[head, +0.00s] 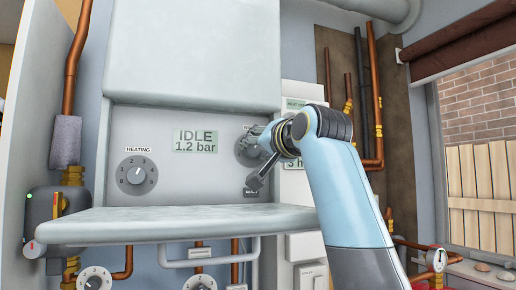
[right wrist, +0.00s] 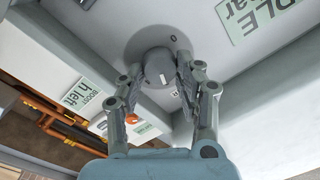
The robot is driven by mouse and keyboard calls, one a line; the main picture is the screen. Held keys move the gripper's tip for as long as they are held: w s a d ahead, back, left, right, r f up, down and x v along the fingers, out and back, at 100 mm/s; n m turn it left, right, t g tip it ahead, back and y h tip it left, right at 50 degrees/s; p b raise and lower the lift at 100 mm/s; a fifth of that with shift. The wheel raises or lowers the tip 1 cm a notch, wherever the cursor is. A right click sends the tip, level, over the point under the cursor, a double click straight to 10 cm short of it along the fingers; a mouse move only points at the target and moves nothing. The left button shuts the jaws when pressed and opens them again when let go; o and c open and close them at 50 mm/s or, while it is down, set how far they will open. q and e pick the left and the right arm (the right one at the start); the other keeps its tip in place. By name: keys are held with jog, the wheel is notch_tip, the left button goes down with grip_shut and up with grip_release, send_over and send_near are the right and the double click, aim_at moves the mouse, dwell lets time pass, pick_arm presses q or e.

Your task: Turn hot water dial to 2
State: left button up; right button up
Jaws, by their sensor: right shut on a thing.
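The hot water dial, a grey round dial (head: 243,155), sits on the right of the boiler's front panel in the head view, partly hidden by my right gripper (head: 260,153). Its label and pointer are covered or too small to read. In the right wrist view its grey knob (right wrist: 157,68) stands between the two fingers of my right gripper (right wrist: 160,82), which are shut on it from both sides. The setting of this dial cannot be told. My left gripper is not in view.
The heating dial (head: 136,175) is left on the panel. A display (head: 196,141) reads IDLE, 1.2 bar. A small menu button (head: 251,192) sits below the gripped dial. A pale open flap (head: 180,222) juts out below. Copper pipes (head: 374,110) run at the right.

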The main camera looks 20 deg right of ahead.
jog(key=n, duration=0.3)
jog(key=shift+r+n, duration=0.1)
jog(key=shift+n, duration=0.2)
jog(key=n, duration=0.4)
jog(key=shift+a+g, duration=0.15)
jog(key=shift+g, duration=0.15)
jog(key=shift+n, duration=0.4)
jog(key=o, duration=1.1)
jog(key=shift+o, duration=0.2)
